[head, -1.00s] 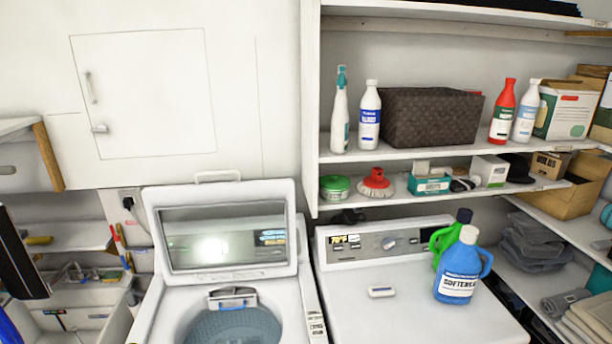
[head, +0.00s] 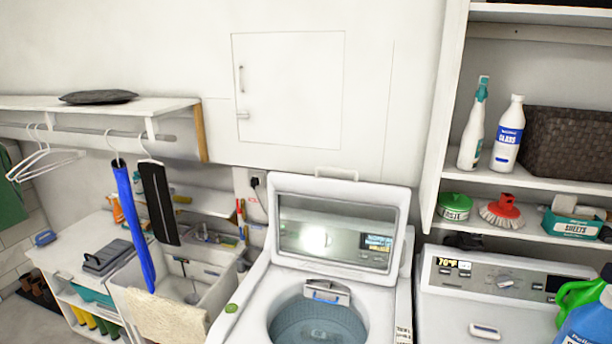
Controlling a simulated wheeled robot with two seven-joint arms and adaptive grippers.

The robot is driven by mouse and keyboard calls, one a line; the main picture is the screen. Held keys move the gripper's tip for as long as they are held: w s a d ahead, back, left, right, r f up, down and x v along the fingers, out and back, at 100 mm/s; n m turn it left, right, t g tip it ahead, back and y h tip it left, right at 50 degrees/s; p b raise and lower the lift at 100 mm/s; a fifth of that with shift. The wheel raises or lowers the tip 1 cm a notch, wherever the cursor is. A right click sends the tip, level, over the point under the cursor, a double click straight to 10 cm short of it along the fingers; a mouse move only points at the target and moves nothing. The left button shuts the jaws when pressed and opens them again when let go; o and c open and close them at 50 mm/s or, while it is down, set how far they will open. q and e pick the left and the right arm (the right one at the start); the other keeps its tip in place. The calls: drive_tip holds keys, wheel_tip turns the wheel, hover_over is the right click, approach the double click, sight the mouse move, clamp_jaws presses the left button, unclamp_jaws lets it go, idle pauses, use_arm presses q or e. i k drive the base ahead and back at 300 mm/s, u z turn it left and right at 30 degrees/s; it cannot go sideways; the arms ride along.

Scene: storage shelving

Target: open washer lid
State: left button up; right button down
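The washer (head: 248,312) is a white top-loader in the lower middle of the head view. Its lid (head: 386,199) stands raised and upright at the back, with a dark glass window (head: 335,235) and a handle (head: 337,173) at its top edge. The round tub (head: 315,322) lies uncovered below it, with a small dispenser part at its rear rim. Neither gripper shows in the head view.
A second white machine (head: 460,305) with a control panel stands at the right, with blue and green bottles (head: 590,318) on it. Shelves with bottles and a dark basket (head: 570,143) hang above.

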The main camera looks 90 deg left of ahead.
sight(396, 198)
drive_tip(key=u, duration=2.15)
